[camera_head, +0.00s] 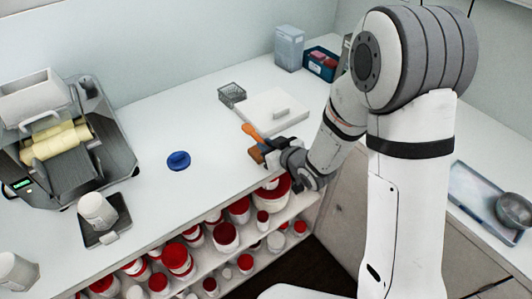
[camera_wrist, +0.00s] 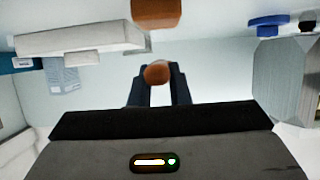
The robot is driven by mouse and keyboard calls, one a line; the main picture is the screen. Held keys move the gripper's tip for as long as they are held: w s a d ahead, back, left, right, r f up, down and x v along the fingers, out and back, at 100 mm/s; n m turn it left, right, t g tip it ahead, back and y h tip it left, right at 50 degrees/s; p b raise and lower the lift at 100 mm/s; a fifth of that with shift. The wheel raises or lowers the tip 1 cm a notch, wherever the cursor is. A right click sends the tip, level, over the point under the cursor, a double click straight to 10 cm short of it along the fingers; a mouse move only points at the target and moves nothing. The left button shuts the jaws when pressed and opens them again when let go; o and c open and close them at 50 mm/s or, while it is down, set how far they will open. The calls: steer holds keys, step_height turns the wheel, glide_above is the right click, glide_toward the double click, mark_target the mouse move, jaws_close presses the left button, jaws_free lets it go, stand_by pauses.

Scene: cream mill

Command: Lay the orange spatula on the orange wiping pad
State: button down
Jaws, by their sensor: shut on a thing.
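The orange spatula (camera_head: 253,131) is in my gripper (camera_head: 265,149), above the counter near its front edge. Its orange end sticks out up and to the left in the head view. In the wrist view a round orange end of the spatula (camera_wrist: 157,74) shows between the two dark fingers of my gripper (camera_wrist: 157,88), which are shut on it. A brown-orange block, which looks like the wiping pad (camera_head: 257,155), shows just left of the fingers. It also shows at the top edge of the wrist view (camera_wrist: 157,12), partly cut off. I cannot tell whether spatula and pad touch.
A white board (camera_head: 262,108) with a small block lies behind my gripper, beside a wire basket (camera_head: 231,95). A blue round object (camera_head: 178,160) lies to the left, with bare counter around it. A machine (camera_head: 75,140) stands far left. Red-lidded tubs (camera_head: 225,236) fill shelves below.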

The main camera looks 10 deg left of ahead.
step_height(320, 180, down, 4)
steer(key=shift+r, duration=0.2)
steer(key=shift+s, duration=0.1)
steer(key=shift+f, duration=0.25)
steer(key=c, duration=1.4)
jaws_free()
steer(key=shift+o, duration=0.2)
steer(key=shift+r, duration=0.1)
